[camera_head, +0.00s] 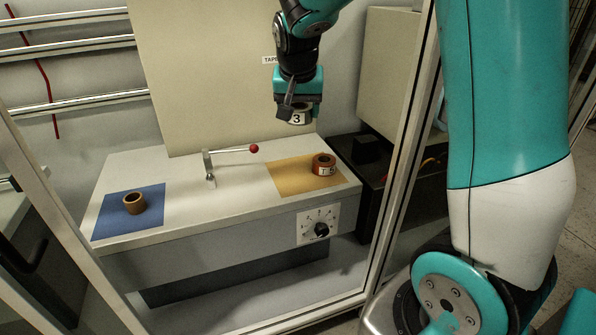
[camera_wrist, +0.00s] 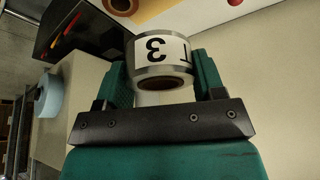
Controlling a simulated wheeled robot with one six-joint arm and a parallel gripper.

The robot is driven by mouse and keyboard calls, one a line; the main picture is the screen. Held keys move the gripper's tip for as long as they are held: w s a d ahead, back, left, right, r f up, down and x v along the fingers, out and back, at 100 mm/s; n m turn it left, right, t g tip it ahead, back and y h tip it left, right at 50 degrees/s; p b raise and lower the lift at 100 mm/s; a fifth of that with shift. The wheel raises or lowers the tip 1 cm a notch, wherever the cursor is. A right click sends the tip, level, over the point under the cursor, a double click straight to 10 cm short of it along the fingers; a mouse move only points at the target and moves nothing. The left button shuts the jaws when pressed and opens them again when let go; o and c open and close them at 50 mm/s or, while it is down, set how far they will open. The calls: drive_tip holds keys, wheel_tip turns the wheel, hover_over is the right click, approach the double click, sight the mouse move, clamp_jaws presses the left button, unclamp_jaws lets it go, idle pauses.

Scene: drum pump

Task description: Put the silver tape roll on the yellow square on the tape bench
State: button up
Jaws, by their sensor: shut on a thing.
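My gripper (camera_head: 297,106) is shut on the silver tape roll (camera_head: 297,119), which has a white label with a 3. It is held in the air above the back of the tape bench (camera_head: 228,200). In the wrist view the silver roll (camera_wrist: 163,48) sits between the two fingers of my gripper (camera_wrist: 163,78), its label facing the camera. The yellow square (camera_head: 290,179) is on the right part of the bench top, below the held roll. An orange-brown tape roll (camera_head: 324,164) with a white label stands on the right part of that square.
A brown roll (camera_head: 134,203) stands on a blue square (camera_head: 112,219) at the left. A lever with a red knob (camera_head: 254,148) rises between the squares. A frame post (camera_head: 404,150) stands right of the bench. A pale blue roll (camera_wrist: 48,97) shows in the wrist view.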

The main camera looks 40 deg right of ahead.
sight(298, 178)
wheel_tip(298, 178, down, 16)
drive_tip(key=b, duration=0.6)
drive_tip(key=shift+f, duration=0.15)
drive_tip(key=shift+f, duration=0.15)
drive_tip(key=o, duration=0.7)
drive_tip(key=shift+a, duration=0.1)
drive_tip(key=p+v, duration=0.5)
drive_tip(key=v, duration=0.7)
drive_tip(key=s+a+r+n+g+y, duration=0.1)
drive_tip(key=s+a+n+y, duration=0.1)
drive_tip(key=s+a+n, duration=0.3)
drive_tip(key=s+a+r+n+g+y, duration=0.1)
drive_tip(key=s+a+n+y, duration=0.1)
drive_tip(key=s+a+n, duration=0.3)
drive_tip(key=s+a+r+n+g+y, duration=0.1)
drive_tip(key=s+a+n+y, duration=0.2)
drive_tip(key=s+a, duration=0.8)
drive_tip(key=shift+s+a+r+n+g, duration=0.1)
drive_tip(key=shift+s+r+n+g, duration=0.1)
drive_tip(key=shift+s+n, duration=0.3)
drive_tip(key=shift+s+a+r+n+g, duration=0.1)
drive_tip(key=shift+s+r+n, duration=0.15)
drive_tip(key=shift+n, duration=0.35)
